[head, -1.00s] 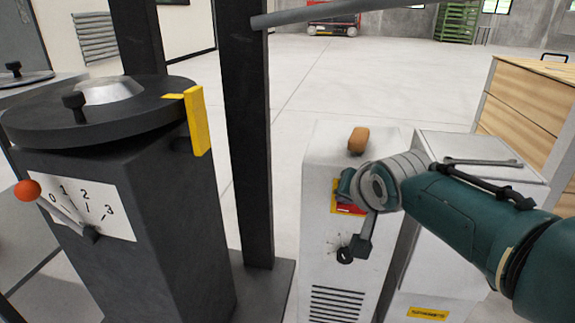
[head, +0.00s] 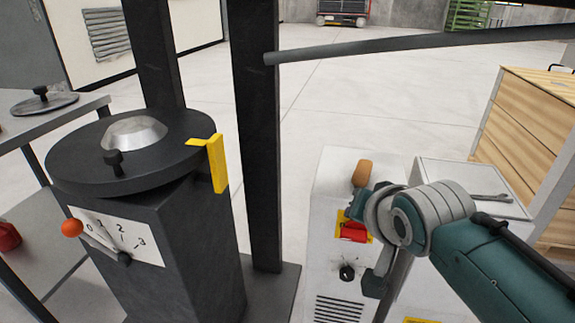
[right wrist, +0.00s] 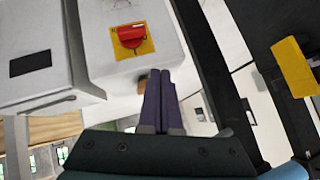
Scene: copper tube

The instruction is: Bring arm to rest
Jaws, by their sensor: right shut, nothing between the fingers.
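My right arm reaches in from the right in the head view, its grey and teal wrist in front of a white cabinet (head: 335,215). My right gripper (right wrist: 160,73) shows in the right wrist view with its two dark fingers together and nothing between them. A red rotary switch on a yellow plate (head: 353,232) sits on the cabinet's front, partly beside my wrist; it also shows in the right wrist view (right wrist: 131,36), apart from the fingertips. My left gripper is not in view.
A dark machine (head: 195,250) with an orange-balled lever (head: 72,228) and numbered dial stands left, beside a black post (head: 257,150). A grey bar (head: 420,44) crosses above. An orange-brown handle (head: 362,173) is on the cabinet. A wooden crate (head: 530,120) stands right. Floor behind is open.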

